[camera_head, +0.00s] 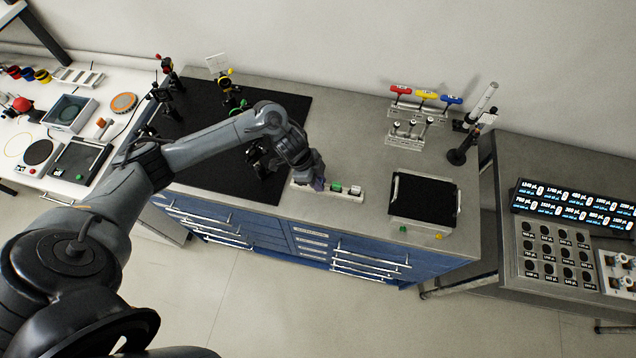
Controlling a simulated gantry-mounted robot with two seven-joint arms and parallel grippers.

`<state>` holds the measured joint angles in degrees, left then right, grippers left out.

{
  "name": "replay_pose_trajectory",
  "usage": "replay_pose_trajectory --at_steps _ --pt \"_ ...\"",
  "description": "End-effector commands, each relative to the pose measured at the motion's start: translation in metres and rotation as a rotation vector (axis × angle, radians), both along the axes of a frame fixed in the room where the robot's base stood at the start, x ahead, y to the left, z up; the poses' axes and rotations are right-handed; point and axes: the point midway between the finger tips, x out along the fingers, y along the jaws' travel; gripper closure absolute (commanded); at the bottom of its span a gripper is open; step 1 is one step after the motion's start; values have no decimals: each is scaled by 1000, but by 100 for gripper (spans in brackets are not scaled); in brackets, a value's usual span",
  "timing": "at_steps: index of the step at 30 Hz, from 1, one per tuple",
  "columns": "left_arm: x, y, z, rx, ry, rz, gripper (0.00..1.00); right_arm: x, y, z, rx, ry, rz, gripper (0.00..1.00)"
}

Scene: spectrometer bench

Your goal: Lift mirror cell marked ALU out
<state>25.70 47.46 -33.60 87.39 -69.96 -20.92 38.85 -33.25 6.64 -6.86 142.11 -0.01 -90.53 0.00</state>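A white rack (346,197) lies near the front edge of the grey bench. A green-topped piece (336,187) and a pale piece (355,190) with some green stand in its right part; I take them for mirror cells, but no ALU mark is readable. My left gripper (317,185) reaches down over the left part of the rack, left of the green-topped piece. The gripper's body hides that part of the rack and whatever is between the fingers, so its opening cannot be seen. My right gripper is out of view.
A black-topped tray with white handles (423,196) stands right of the rack. Red, yellow and blue handled tools (426,95) stand behind it. A black breadboard (205,115) with optic mounts lies left. Bare bench shows between rack and tools.

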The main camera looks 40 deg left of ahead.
Motion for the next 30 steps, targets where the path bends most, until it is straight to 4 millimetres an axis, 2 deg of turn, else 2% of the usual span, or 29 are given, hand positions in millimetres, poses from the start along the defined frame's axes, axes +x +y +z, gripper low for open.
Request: replay_pose_trajectory --at_steps 1,3,14,20,24,30 --pt "0 0 0 0 0 0 93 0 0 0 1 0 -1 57" --pt "0 0 0 0 0 0 99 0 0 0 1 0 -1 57" --pt "0 0 4 0 -2 -1 100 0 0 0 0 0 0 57" --pt "1 0 20 1 -4 -1 100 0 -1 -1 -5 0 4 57" --pt "2 1 40 1 -6 -1 100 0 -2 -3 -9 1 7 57" --pt "-5 -32 60 -2 -4 -4 100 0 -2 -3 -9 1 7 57"
